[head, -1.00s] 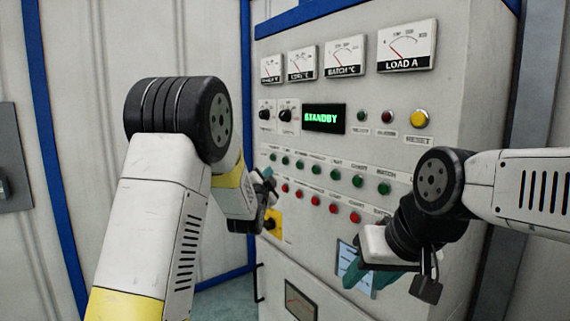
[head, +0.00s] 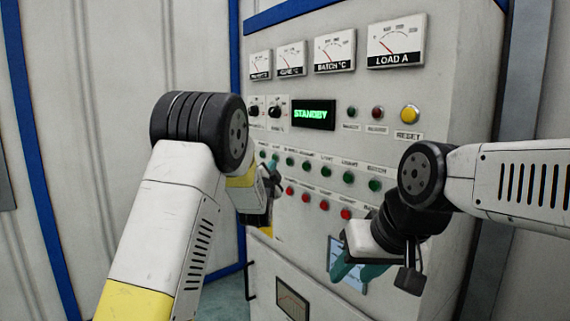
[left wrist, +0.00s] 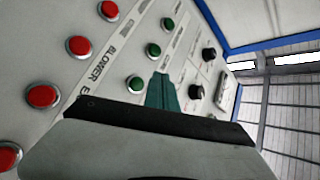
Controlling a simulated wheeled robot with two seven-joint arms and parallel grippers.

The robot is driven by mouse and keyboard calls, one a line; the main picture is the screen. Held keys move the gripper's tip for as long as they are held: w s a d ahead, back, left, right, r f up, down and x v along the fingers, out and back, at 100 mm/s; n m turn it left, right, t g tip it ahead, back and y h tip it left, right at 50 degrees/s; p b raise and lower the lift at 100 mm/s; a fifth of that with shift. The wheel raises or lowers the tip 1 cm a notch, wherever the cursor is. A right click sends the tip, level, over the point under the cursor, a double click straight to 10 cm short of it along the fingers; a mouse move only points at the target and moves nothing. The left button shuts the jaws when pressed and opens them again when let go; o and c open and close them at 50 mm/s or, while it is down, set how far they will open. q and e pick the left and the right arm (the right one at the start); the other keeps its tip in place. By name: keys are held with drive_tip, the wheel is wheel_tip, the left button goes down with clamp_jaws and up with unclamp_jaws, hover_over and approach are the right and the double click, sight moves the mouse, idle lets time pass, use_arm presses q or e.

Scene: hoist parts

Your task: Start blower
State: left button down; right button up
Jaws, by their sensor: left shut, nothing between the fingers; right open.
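The control panel (head: 400,105) has a row of green buttons (head: 348,177) above a row of red buttons (head: 324,205). Its display (head: 313,114) reads STANDBY. My left gripper (head: 273,172) is shut and empty, at the left end of the button rows. In the left wrist view its teal fingertips (left wrist: 162,90) are beside a green button (left wrist: 135,83); I cannot tell whether they touch. A label there reads BLOWER (left wrist: 103,64), by the red buttons (left wrist: 78,47). The blower's green button is not clearly identifiable. My right gripper (head: 358,272) is open, in front of the lower panel.
Several gauges (head: 396,41) line the panel's top. Black knobs (head: 274,111) are left of the display, and a yellow RESET button (head: 409,114) is at right. A handle (head: 251,281) sticks out at lower left.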

use_arm(q)
drive_tip(key=shift+w+d, duration=0.5)
drive_tip(key=shift+d, duration=0.2)
drive_tip(key=shift+w+d, duration=0.45)
drive_tip(key=shift+d, duration=0.2)
idle(1.1)
drive_tip(key=shift+w+d, duration=0.25)
drive_tip(key=shift+d, duration=0.1)
drive_tip(key=shift+w+d, duration=0.25)
drive_tip(key=shift+d, duration=0.15)
idle(0.6)
idle(0.4)
drive_tip(key=shift+s+a, duration=0.55)
drive_tip(key=shift+a, duration=0.15)
drive_tip(key=shift+s+a, duration=0.75)
drive_tip(key=shift+a, duration=0.3)
drive_tip(key=shift+s+a, duration=0.7)
drive_tip(key=shift+a, duration=0.3)
